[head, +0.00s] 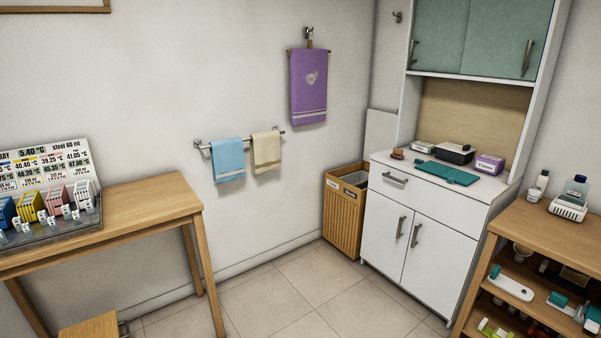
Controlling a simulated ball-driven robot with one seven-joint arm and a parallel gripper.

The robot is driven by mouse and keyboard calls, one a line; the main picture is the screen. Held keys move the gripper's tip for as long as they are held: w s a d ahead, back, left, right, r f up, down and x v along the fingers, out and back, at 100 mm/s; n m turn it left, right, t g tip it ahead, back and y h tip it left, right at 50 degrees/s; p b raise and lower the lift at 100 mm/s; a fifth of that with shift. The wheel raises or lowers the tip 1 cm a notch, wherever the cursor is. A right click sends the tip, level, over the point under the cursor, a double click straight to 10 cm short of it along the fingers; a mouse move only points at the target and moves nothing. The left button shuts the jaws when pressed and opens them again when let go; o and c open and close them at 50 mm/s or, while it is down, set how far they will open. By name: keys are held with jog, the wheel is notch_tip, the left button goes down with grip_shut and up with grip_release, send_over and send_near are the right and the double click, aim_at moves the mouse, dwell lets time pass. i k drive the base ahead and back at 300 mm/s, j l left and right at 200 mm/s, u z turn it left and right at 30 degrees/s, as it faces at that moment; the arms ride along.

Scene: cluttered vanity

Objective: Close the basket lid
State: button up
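The wooden slatted basket (342,216) stands on the floor in the back corner, between the wall and the white cabinet. The cabinet hides the basket's right side. My gripper is not in view.
The white cabinet (418,212) stands directly right of the basket. A wooden table (150,205) is at left, with a stool (90,328) below. A wooden shelf (545,235) is at right. Tiled floor (290,290) between them is clear. Towels, including a purple towel (309,85), hang on the wall.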

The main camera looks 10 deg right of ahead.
aim_at(381, 129)
jog(key=i, duration=1.05)
jog(key=i+j+z, duration=0.1)
jog(key=i, duration=1)
jog(key=i+j, duration=0.1)
jog(key=i, duration=0.95)
jog(key=i+j, duration=0.15)
jog(key=i, duration=0.95)
jog(key=l+z, duration=0.05)
